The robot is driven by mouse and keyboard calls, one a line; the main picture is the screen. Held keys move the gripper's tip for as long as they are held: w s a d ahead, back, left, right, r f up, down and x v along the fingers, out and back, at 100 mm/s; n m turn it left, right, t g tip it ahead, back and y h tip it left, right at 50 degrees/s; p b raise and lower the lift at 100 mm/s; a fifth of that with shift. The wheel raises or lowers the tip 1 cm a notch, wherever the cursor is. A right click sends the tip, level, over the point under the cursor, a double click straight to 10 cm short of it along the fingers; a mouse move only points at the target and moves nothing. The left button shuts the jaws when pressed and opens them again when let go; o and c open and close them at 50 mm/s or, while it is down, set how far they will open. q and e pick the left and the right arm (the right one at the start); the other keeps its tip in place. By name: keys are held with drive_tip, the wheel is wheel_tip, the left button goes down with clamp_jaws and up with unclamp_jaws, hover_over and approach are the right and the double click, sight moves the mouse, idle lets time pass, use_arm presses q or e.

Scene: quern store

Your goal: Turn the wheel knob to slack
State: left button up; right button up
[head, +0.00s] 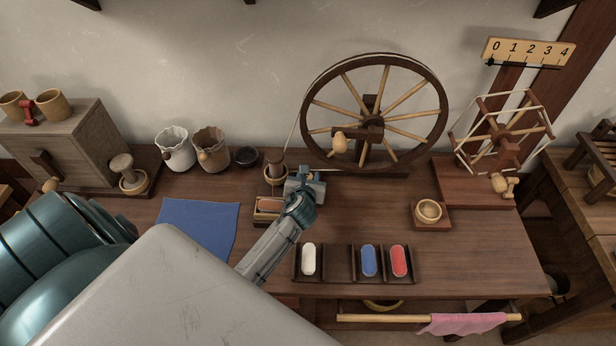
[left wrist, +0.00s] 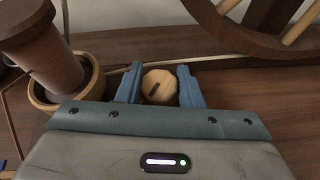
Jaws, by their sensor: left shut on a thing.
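The spinning wheel (head: 432,131) stands at the back of the table, a pale crank handle (head: 340,143) at its hub. My left gripper (head: 316,182) is low in front of the wheel's left side. In the left wrist view, its two blue fingers (left wrist: 159,80) are shut on the sides of a round pale wooden knob (left wrist: 165,80). The knob's face carries a short dark slanted mark. In the head view my gripper hides the knob. I see no labels around it, so its setting cannot be read. My right gripper is not in view.
A dark wooden post in a pale ring (left wrist: 64,104) stands close left of my left gripper. A tray (head: 340,278) with white, blue and red bobbins lies in front. A small bowl (head: 428,210) is to the right, a blue cloth (head: 198,225) to the left.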

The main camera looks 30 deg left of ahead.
use_arm(q)
drive_tip(key=n+g+y, duration=0.3)
drive_tip(key=n+y, duration=0.1)
drive_tip(key=shift+n+p, duration=0.3)
drive_tip(key=n+g+y, duration=0.2)
drive_tip(key=n+g, duration=0.2)
drive_tip(key=g, duration=0.1)
drive_tip(key=shift+n+y+p, duration=0.3)
drive_tip(key=shift+y+p, duration=0.1)
drive_tip(key=n+g, duration=0.2)
drive_tip(key=shift+g, duration=0.3)
drive_tip(key=shift+n+g+y, duration=0.3)
drive_tip(key=shift+n+g, duration=0.4)
drive_tip(key=shift+g, duration=0.1)
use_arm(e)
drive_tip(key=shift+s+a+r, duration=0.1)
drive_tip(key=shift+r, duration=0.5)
use_arm(q)
drive_tip(key=shift+s+f, duration=0.1)
drive_tip(key=o, duration=1)
drive_tip(key=shift+c, duration=0.2)
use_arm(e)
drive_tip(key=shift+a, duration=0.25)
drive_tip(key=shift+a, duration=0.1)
